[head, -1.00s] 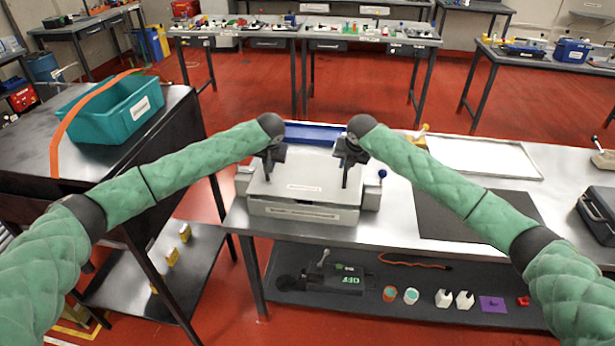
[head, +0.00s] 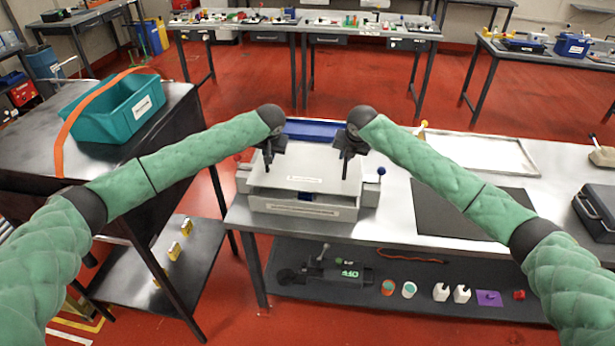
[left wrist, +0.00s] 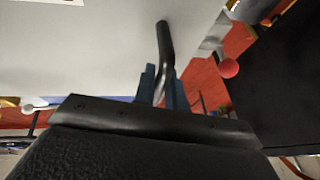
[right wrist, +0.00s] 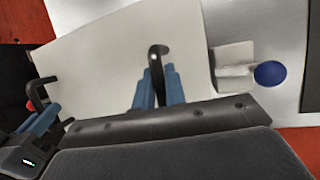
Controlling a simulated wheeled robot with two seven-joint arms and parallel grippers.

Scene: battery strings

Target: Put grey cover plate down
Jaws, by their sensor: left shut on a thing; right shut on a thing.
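The grey cover plate (head: 310,165) is over the grey box (head: 285,205) on the steel bench. A dark gap shows between the plate's front edge and the box, so the plate is raised there. My left gripper (head: 268,163) is shut on the plate's left black handle, and the handle shows in the left wrist view (left wrist: 164,45). My right gripper (head: 346,170) is shut on the right black handle, which shows in the right wrist view (right wrist: 158,55).
A blue-knobbed clamp (head: 381,171) is at the box's right and a red knob (head: 238,157) at its left. A blue bin (head: 315,130) stands behind. A bare black mat (head: 470,215) lies to the right, with a light, shallow tray (head: 480,152) behind it.

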